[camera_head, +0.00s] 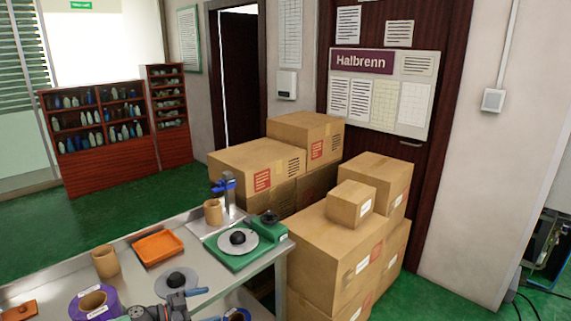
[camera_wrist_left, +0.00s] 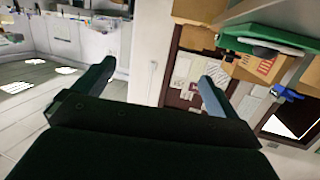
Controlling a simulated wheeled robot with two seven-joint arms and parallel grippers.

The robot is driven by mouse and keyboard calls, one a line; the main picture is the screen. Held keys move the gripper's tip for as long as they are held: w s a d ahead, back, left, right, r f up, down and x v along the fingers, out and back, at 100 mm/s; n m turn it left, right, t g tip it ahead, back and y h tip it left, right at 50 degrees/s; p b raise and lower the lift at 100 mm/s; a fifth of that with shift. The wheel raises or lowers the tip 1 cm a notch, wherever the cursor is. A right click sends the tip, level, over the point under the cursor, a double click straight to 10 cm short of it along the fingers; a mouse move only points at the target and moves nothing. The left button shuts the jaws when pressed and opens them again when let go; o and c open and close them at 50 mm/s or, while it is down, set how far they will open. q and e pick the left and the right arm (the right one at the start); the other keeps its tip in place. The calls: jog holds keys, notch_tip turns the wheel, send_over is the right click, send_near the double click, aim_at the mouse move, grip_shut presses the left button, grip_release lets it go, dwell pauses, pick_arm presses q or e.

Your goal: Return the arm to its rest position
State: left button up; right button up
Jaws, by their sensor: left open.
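My left gripper (camera_head: 203,304) is low in the head view, over the front edge of the metal table (camera_head: 265,268). In the left wrist view, my left gripper (camera_wrist_left: 160,75) has its two fingers spread wide with nothing between them. The gripper is partly cut off at the bottom of the head view. My right gripper is not in view.
On the table are a green device (camera_head: 258,252), a grey disc with a black knob (camera_head: 176,281), an orange tray (camera_head: 170,245), a purple roll (camera_head: 80,308) and a brown cylinder (camera_head: 105,263). Stacked cardboard boxes (camera_head: 310,250) stand right of the table.

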pick_arm(q)
jog(key=s+f+n+t+y, duration=0.1)
jog(key=s+f+n+y, duration=0.25)
jog(key=f, duration=0.75)
jog(key=s+f+n+t+y, duration=0.1)
jog(key=s+f+n+y, duration=0.25)
jog(key=f, duration=0.65)
jog(key=s+f+n+t+y, duration=0.1)
jog(key=s+f+n+y, duration=0.3)
jog(key=f, duration=0.7)
jog(key=s+d+f+g, duration=0.1)
jog(key=s+f+g, duration=0.2)
jog(key=s+f, duration=0.4)
jog(key=s+d+f+g+y, duration=0.1)
jog(key=s+f, duration=0.6)
jog(key=s, duration=0.8)
jog(key=s+d+f+m+g+y, duration=0.1)
jog(key=s+d+f+g, duration=0.2)
jog(key=s, duration=0.8)
jog(key=shift+f+g, duration=1.2)
jog(key=shift+f, duration=0.75)
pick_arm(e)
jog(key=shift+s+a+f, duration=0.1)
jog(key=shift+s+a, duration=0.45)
